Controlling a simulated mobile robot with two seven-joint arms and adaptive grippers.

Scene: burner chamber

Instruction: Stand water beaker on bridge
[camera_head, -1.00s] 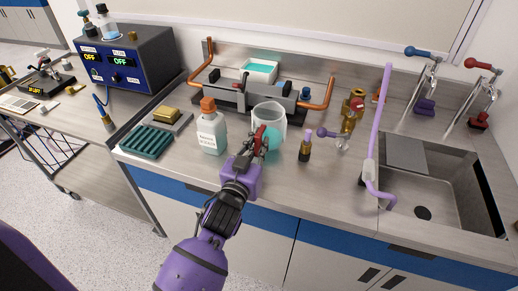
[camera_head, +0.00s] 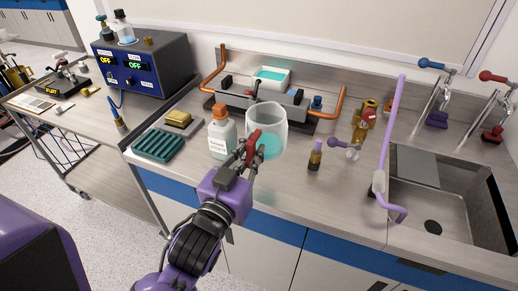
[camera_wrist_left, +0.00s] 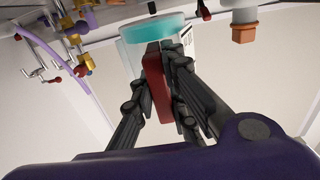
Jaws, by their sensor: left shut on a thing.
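The water beaker (camera_head: 280,124) is a clear glass with teal water and a red grip (camera_head: 254,140) on its near side. My left gripper (camera_head: 250,150) is shut on that red grip. In the left wrist view the red grip (camera_wrist_left: 155,85) is between the fingers (camera_wrist_left: 166,60), with the beaker's teal bottom (camera_wrist_left: 152,29) beyond them. The beaker looks about upright and seems to be off the counter. Behind it is a grey block assembly with copper pipes (camera_head: 294,97), likely the bridge; the beaker hides part of its front. My right gripper is not in view.
A white bottle with an orange cap (camera_head: 222,135) stands close left of the beaker. A small purple-and-brass vial (camera_head: 315,157) and brass fittings (camera_head: 361,130) are to the right. A purple pipe (camera_head: 390,145) rises beside the sink (camera_head: 440,195).

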